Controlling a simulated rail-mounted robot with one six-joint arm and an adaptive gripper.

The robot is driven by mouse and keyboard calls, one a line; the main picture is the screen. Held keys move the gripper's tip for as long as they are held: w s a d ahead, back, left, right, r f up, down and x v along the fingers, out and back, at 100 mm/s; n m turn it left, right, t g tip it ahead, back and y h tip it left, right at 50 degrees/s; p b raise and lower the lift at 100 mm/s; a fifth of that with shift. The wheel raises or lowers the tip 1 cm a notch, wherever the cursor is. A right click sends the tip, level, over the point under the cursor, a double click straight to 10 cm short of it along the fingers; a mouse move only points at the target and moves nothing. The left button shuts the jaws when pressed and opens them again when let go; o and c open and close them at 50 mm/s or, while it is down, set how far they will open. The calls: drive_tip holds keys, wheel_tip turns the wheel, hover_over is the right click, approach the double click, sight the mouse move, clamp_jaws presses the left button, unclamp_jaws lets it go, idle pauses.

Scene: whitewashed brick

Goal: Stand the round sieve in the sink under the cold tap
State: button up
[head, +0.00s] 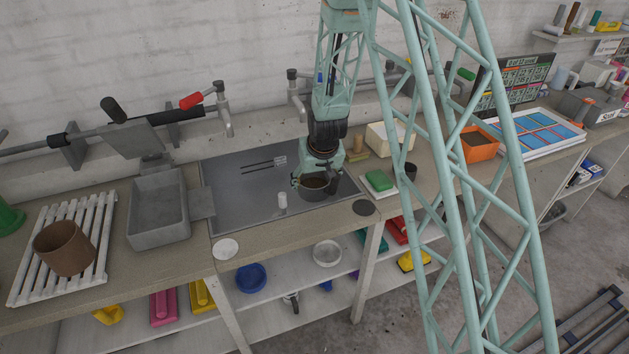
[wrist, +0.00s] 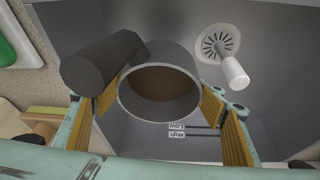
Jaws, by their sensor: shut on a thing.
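My gripper (head: 318,180) is shut on the round sieve (head: 316,194), a dark grey ring with a brown inside. In the wrist view the sieve (wrist: 160,108) sits between the ribbed yellow pads, and a thick dark handle (wrist: 103,60) juts from its left. It is upright over the right part of the grey sink (head: 232,195); whether it touches the sink floor I cannot tell. A tap with a red handle (head: 191,101) stands behind the sink at the left. A second tap (head: 294,88) stands further right; my arm partly hides that area, where a bit of blue (head: 319,78) shows.
A white upright peg (head: 282,201) stands by the drain (wrist: 218,42) in the sink, near the sieve. A grey trough (head: 158,210) stands left of the sink. The sink's left half is clear.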

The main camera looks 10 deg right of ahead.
drive_tip(key=shift+f+b, duration=0.9)
drive_tip(key=shift+f, duration=1.9)
drive_tip(key=shift+w+f, duration=0.15)
drive_tip(key=shift+f, duration=0.05)
drive_tip(key=shift+w+a+f, duration=0.1)
drive_tip(key=shift+w+f, duration=0.1)
drive_tip(key=shift+w, duration=0.6)
drive_tip(key=shift+w+a+f, duration=0.15)
drive_tip(key=shift+w, duration=0.6)
drive_tip(key=shift+w+a+f, duration=0.1)
drive_tip(key=shift+w+f, duration=0.1)
drive_tip(key=shift+w, duration=0.6)
drive_tip(key=shift+w+a+f+p, duration=0.1)
drive_tip(key=shift+w+f+p, duration=0.1)
drive_tip(key=shift+w+p, duration=0.55)
drive_tip(key=shift+w+a+f+p, duration=0.1)
drive_tip(key=shift+w+f+p, duration=0.1)
drive_tip(key=shift+w+p, duration=0.45)
drive_tip(key=shift+w+a+f+p, duration=0.1)
drive_tip(key=shift+w+f+p, duration=0.1)
drive_tip(key=shift+w+p, duration=0.55)
drive_tip(key=shift+w+f, duration=0.1)
drive_tip(key=shift+w, duration=0.25)
drive_tip(key=shift+f+b, duration=0.6)
drive_tip(key=shift+b, duration=0.05)
drive_tip(key=o, duration=1)
